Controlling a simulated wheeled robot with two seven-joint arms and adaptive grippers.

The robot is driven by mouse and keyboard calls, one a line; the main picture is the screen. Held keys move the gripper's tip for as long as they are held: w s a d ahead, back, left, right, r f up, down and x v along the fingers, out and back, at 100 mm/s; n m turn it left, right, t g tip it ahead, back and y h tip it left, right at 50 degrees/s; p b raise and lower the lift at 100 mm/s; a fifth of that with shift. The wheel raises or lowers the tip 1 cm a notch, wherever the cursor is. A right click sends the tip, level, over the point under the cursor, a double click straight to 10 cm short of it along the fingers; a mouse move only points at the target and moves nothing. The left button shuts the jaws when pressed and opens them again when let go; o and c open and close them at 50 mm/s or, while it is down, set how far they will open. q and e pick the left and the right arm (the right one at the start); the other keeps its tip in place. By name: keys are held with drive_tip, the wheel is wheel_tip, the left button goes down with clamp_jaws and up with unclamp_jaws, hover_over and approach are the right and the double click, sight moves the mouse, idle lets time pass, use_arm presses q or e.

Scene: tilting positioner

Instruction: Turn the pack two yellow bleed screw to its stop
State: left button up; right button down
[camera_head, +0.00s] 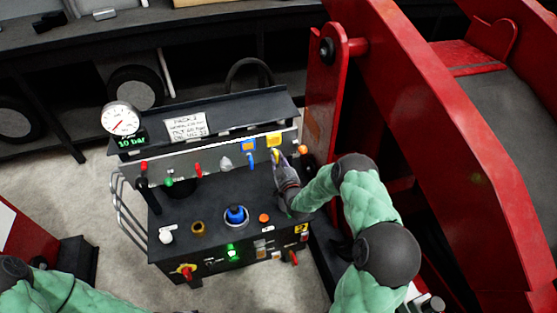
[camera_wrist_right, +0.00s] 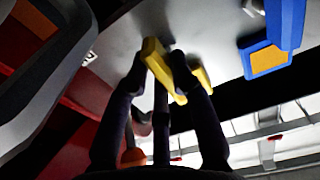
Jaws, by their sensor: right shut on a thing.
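The yellow bleed screw (camera_head: 276,154) is a bar-like handle on the sloped front panel of the dark console, below a yellow plate (camera_head: 273,140). My right gripper (camera_head: 279,160) is at it, and its hand partly hides it. In the right wrist view, the yellow screw handle (camera_wrist_right: 157,62) lies between the dark fingertips of my right gripper (camera_wrist_right: 160,68), which are shut on it. The handle stands tilted in that view. My left gripper is out of view; only part of my left arm shows at the lower left.
A blue handle (camera_head: 250,161) under a blue plate (camera_head: 248,144) is close to the left of the yellow one. A gauge (camera_head: 121,118) with a green "10 bar" readout stands at the console's left. The red machine frame (camera_head: 322,100) rises close on the right.

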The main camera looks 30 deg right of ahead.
drive_tip(key=shift+f, duration=0.15)
drive_tip(key=c, duration=1.1)
unclamp_jaws()
drive_tip(key=shift+o, duration=0.2)
drive_tip(key=v, duration=1.2)
drive_tip(key=shift+a, duration=0.1)
